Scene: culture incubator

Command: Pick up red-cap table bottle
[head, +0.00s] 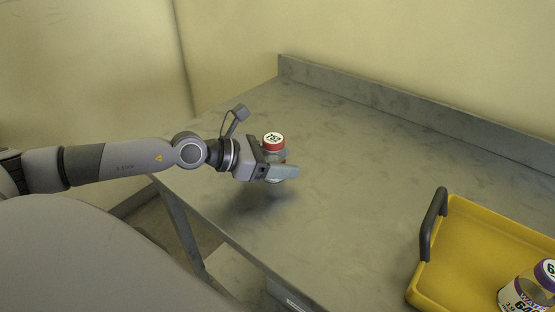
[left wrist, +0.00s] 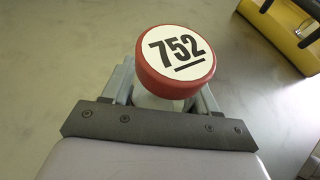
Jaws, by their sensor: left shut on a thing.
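The red-cap bottle (head: 273,140) is at the left part of the grey table in the head view, its cap marked 752. My left gripper (head: 281,172) is shut around the bottle's body, below the cap. In the left wrist view the red cap (left wrist: 175,62) shows large between the fingers of the left gripper (left wrist: 160,95), and hides most of the bottle body. A shadow lies on the table below the gripper; I cannot tell whether the bottle's base touches the table. My right gripper is not in view.
The grey table (head: 330,200) has a raised back edge along the wall. A yellow tray (head: 440,290) with a dark handle stands at the front right and holds a purple-cap bottle (head: 527,290). The table between gripper and tray is clear.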

